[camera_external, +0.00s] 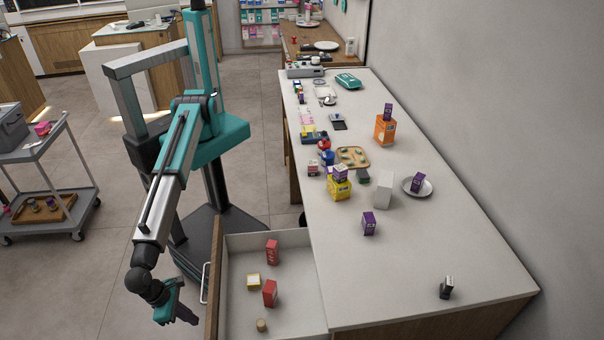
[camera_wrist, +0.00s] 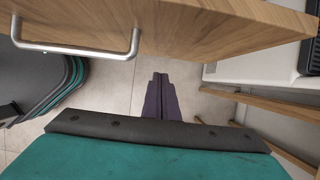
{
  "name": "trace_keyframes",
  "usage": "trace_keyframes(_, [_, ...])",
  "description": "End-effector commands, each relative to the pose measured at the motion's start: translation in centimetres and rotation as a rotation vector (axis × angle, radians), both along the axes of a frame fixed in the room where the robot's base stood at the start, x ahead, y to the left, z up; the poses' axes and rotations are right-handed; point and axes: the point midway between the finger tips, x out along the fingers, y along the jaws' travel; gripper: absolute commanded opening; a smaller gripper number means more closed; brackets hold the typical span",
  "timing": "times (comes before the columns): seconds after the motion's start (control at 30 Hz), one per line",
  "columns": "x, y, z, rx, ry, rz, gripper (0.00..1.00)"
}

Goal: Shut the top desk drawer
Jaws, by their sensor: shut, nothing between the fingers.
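The top desk drawer (camera_external: 283,312) is pulled out from under the white desk (camera_external: 425,262) in the external view. Its wooden front (camera_external: 212,285) faces left and carries a metal bar handle (camera_external: 204,283). The drawer front (camera_wrist: 190,27) and its handle (camera_wrist: 80,50) also show in the wrist view, across the top. My gripper (camera_external: 188,316) is to the left of the drawer front, outside the drawer, pointing down to the right. In the wrist view my gripper (camera_wrist: 160,80) is shut and empty, below the handle and the front in the picture. No contact with the drawer is visible.
Several boxes, a plate (camera_external: 427,190) and a wooden tray (camera_external: 353,154) stand on the desk. A grey cart (camera_external: 55,195) stands at left; floor between is clear.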

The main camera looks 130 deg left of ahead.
Motion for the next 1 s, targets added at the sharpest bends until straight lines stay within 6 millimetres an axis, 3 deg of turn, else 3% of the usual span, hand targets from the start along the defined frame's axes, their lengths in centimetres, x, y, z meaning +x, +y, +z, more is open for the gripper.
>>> trace_keyframes(0.07, [0.3,0.3,-0.8,0.001,0.001,0.001,0.0])
trace_keyframes(0.4, [2.8,2.8,-0.6,0.0,0.0,0.001,0.0])
trace_keyframes(1.0, [3.2,3.2,-0.7,0.0,0.0,0.001,0.0])
